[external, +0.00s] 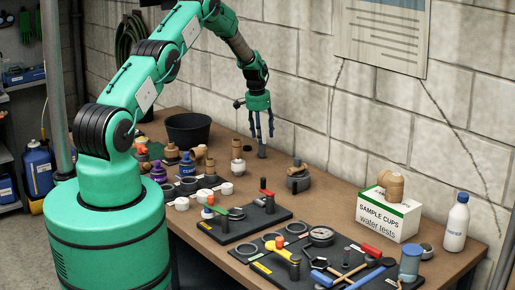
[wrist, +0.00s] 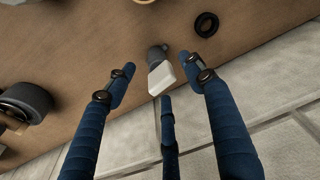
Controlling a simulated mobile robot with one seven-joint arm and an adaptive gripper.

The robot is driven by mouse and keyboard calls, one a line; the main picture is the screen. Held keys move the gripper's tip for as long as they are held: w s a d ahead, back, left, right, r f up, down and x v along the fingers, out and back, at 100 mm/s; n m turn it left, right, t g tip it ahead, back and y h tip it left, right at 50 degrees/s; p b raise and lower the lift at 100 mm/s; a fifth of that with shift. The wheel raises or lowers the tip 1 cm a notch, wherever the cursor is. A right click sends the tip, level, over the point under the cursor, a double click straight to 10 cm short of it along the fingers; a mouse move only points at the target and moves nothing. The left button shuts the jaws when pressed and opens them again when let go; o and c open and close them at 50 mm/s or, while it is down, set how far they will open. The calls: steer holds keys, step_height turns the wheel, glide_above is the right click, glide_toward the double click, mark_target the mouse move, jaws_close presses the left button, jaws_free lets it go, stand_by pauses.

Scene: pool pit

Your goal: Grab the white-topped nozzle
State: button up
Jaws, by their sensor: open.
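The white-topped nozzle (wrist: 162,79) shows in the wrist view with a pale squared top and a grey body. It stands near the wall-side edge of the brown bench, between the spread blue fingers of my gripper (wrist: 157,63). The gripper is open, and a third blue finger reaches up just below the nozzle. In the external view my gripper (external: 261,135) points down over the back of the bench. A grey upright piece, likely the nozzle's body (external: 262,151), shows below the fingers. Its white top cannot be made out there. Contact cannot be judged.
The block wall (external: 300,120) stands close behind. A black bucket (external: 189,129) is to the left. A black ring (wrist: 206,24) lies near the nozzle. Crowded tool trays fill the front.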

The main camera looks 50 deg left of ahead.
steer(key=shift+w+f, duration=0.2)
steer(key=shift+f, duration=1.15)
jaws_close()
